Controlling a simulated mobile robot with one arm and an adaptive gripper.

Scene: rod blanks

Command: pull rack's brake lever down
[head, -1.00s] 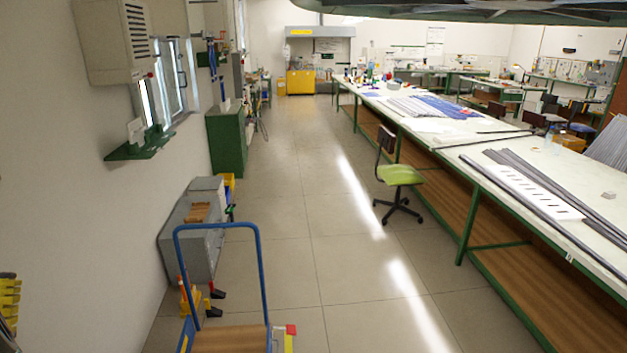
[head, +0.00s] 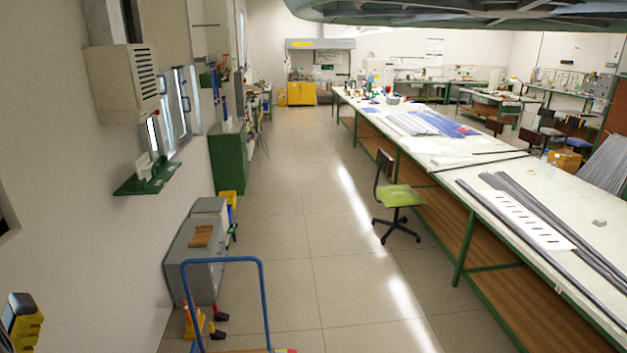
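No brake lever can be made out for certain in the head view. A blue tubular handle frame (head: 262,290) stands at the bottom centre-left, cut off by the lower edge. Just left of it, near the floor, are orange-yellow parts with a black and red end (head: 196,322); I cannot tell what they are. Long grey rods (head: 560,232) lie on the long white table at the right. My gripper is not in view.
A tiled aisle (head: 305,205) runs clear down the middle. A green chair (head: 397,196) stands beside the table (head: 585,190). Grey cabinets (head: 196,255) and a green cabinet (head: 229,160) line the left wall. A yellow-black object (head: 22,322) is at the lower left edge.

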